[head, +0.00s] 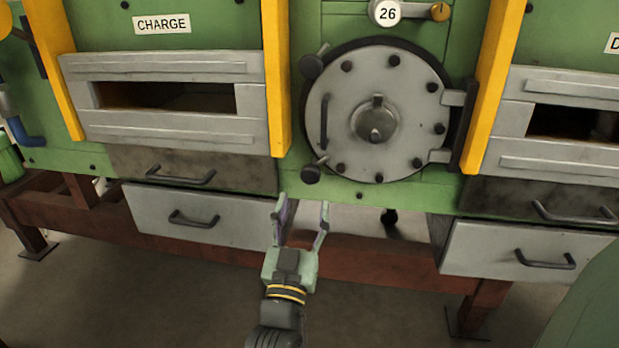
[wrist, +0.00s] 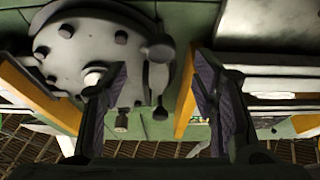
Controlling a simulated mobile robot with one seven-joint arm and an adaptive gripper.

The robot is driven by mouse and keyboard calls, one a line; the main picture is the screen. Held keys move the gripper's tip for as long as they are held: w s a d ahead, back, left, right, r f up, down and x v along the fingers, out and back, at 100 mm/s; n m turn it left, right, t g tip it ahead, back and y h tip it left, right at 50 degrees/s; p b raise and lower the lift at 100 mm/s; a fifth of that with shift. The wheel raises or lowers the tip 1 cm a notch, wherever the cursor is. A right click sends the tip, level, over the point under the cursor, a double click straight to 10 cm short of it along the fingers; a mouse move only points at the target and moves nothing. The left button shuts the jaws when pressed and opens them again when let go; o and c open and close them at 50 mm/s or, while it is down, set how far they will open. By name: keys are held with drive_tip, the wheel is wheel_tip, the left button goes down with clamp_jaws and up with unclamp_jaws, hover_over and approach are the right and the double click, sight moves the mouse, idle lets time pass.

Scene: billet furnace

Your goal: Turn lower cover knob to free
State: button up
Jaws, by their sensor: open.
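The round grey cover (head: 405,95) is shut against the green furnace front, with bolts round its rim. The lower cover knob (head: 311,173) is a dark round head at the cover's lower left edge, with a thin metal stem pointing up and right. The upper cover knob (head: 312,66) sits at the upper left edge. My gripper (head: 303,209) is open and empty, below and slightly left of the lower knob, fingers pointing up toward the furnace. In the wrist view, the cover (wrist: 70,45) is at upper left, and a dark knob (wrist: 160,51) shows beyond the finger gap.
A curved handle (head: 323,122) stands on the cover between the knobs. Yellow posts (head: 275,80) flank it. A hinge (head: 458,125) is on the right. Drawers with handles (head: 195,219) are at lower left and right. A numbered plate (head: 386,13) is above. Space around my gripper looks clear.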

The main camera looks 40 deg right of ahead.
sight(309, 179)
drive_tip(key=p+x, duration=0.2)
drive_tip(key=x, duration=0.6)
drive_tip(key=shift+w+d+r+p, duration=0.15)
drive_tip(key=shift+p, duration=0.15)
drive_tip(key=shift+c, duration=0.5)
drive_tip(key=c, duration=1.1)
